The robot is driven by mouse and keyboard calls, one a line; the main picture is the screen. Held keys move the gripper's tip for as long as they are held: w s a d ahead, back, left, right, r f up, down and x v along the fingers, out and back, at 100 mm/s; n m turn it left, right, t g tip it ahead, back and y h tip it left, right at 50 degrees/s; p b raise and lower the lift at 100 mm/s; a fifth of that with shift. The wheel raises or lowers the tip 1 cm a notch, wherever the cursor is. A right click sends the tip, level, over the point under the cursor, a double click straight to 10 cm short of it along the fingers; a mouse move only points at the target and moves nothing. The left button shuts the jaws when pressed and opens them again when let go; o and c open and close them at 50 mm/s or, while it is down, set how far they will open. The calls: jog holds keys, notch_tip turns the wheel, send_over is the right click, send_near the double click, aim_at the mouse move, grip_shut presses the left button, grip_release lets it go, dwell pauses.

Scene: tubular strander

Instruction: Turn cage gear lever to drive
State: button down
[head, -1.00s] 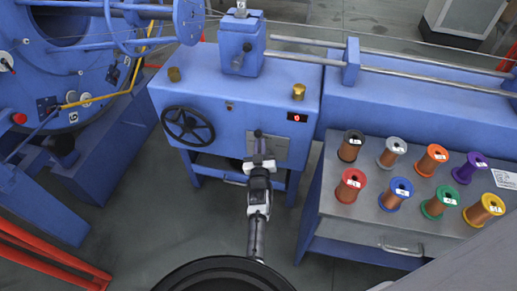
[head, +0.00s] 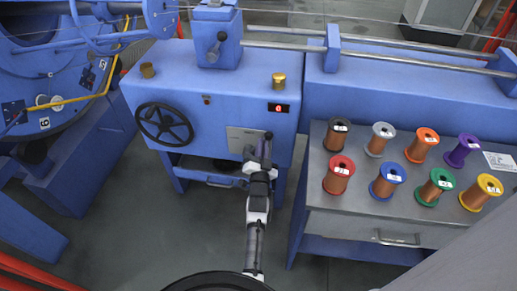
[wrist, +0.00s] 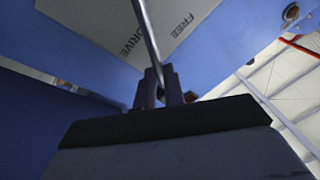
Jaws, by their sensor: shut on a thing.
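The cage gear lever (wrist: 147,28) shows in the wrist view as a thin metal rod running up from my gripper in front of a grey plate. The plate (wrist: 145,25) carries the words FREE and DRIVE. The plate also shows in the head view (head: 238,142) on the front of the blue machine cabinet. My gripper (wrist: 158,88) is shut on the lever, its two dark fingers on either side of the rod. In the head view my gripper (head: 262,150) is at the right side of the plate. The lever's gripped end is mostly hidden by the fingers.
A black handwheel (head: 164,124) is left of the plate. A grey bench (head: 345,222) with several coloured wire spools stands close on the right. The floor (head: 190,225) in front of the cabinet is clear.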

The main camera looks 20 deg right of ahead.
jog(key=shift+s+d+m, duration=0.1)
jog(key=shift+d+m, duration=0.15)
jog(key=shift+m, duration=0.15)
jog(key=c, duration=1.5)
grip_release()
jog(key=shift+f, duration=0.1)
jog(key=shift+a+f, duration=0.1)
jog(key=shift+f, duration=0.05)
